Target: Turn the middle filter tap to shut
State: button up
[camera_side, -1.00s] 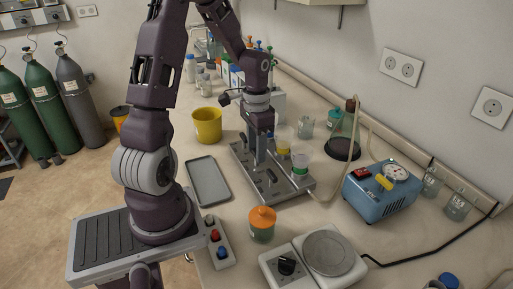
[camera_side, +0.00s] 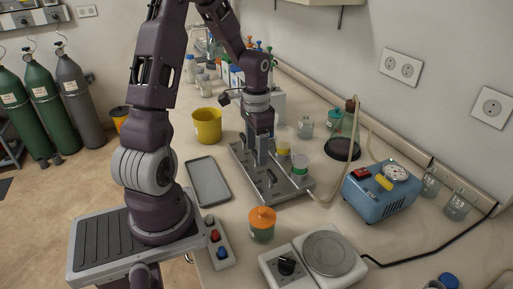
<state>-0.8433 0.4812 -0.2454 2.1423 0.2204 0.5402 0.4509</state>
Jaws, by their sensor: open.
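The steel filter manifold (camera_side: 272,194) lies on the bench in the middle, with filter cups on its right side. One cup (camera_side: 302,158) has a green base, and another (camera_side: 284,138) behind it has a yellow base. My gripper (camera_side: 262,163) points straight down over the manifold, left of the cups, with its fingertips low near the tap row. It is open. Dark taps (camera_side: 271,178) show on the manifold's near part. The middle tap is hidden behind or under my gripper, so its position cannot be seen. Whether the fingers touch it cannot be told.
A grey tray (camera_side: 209,182) lies left of the manifold, with a yellow bucket (camera_side: 207,125) behind it. An orange-lidded jar (camera_side: 262,223) and a hotplate (camera_side: 313,258) stand in front. A blue pump (camera_side: 381,191) is at right, joined by a hose near a flask (camera_side: 343,136).

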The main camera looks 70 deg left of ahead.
aim_at(256, 153)
notch_tip(256, 153, up, 7)
jog(key=shift+r, duration=0.1)
dwell(0.3)
notch_tip(256, 153, up, 8)
dwell(0.6)
jog(key=s+d+r+t, duration=0.1)
jog(key=s+d+t, duration=0.1)
jog(key=s+d, duration=0.4)
jog(key=s+d+r+t, duration=0.2)
jog(key=s+d, duration=0.5)
jog(key=d, duration=0.7)
jog(key=shift+t, duration=0.8)
